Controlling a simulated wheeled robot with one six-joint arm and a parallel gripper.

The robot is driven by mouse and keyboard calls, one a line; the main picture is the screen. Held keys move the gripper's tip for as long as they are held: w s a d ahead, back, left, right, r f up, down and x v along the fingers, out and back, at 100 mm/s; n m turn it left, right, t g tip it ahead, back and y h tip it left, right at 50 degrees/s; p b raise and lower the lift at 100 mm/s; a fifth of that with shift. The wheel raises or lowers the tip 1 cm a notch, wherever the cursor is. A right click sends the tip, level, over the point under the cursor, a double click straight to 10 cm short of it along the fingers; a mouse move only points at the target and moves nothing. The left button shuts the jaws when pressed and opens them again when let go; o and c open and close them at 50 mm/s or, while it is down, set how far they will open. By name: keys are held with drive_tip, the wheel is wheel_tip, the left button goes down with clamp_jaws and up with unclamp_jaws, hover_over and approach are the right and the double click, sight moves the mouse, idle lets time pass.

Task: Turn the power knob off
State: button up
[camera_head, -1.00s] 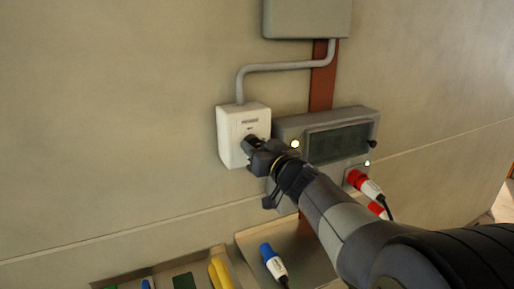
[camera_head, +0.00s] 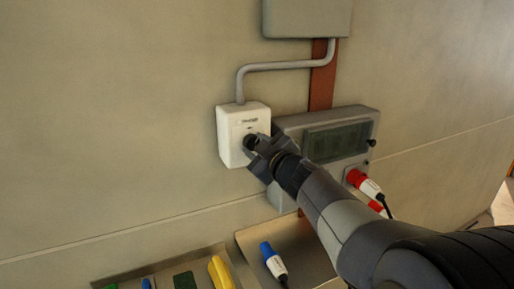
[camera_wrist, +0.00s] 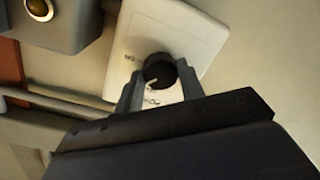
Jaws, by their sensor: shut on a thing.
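The power knob is a black round knob (camera_wrist: 158,68) on a white wall box (camera_head: 232,150). In the wrist view, its white mark points down and slightly left, towards the lower of two printed labels. The labels appear upside down, and the lower one looks like OFF. My gripper (camera_head: 254,146) is shut on the knob, with one finger on each side of it in the wrist view (camera_wrist: 160,84). In the head view, the gripper hides much of the knob.
A grey panel (camera_head: 368,125) with a dark display stands right of the white box. A grey conduit (camera_head: 290,66) runs above. A tray (camera_head: 243,236) with a blue plug (camera_head: 267,249) and a yellow item (camera_head: 220,272) lies below.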

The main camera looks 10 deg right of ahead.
drive_tip(key=n+b, duration=0.1)
drive_tip(key=n, duration=0.3)
drive_tip(key=shift+f+h, duration=0.1)
drive_tip(key=shift+h, duration=0.2)
drive_tip(key=shift+n+b, duration=0.45)
drive_tip(key=shift+n, duration=1.15)
drive_tip(key=o, duration=1)
drive_tip(key=shift+s, duration=0.1)
drive_tip(key=shift+p+v, duration=0.75)
drive_tip(key=shift+v, duration=4.6)
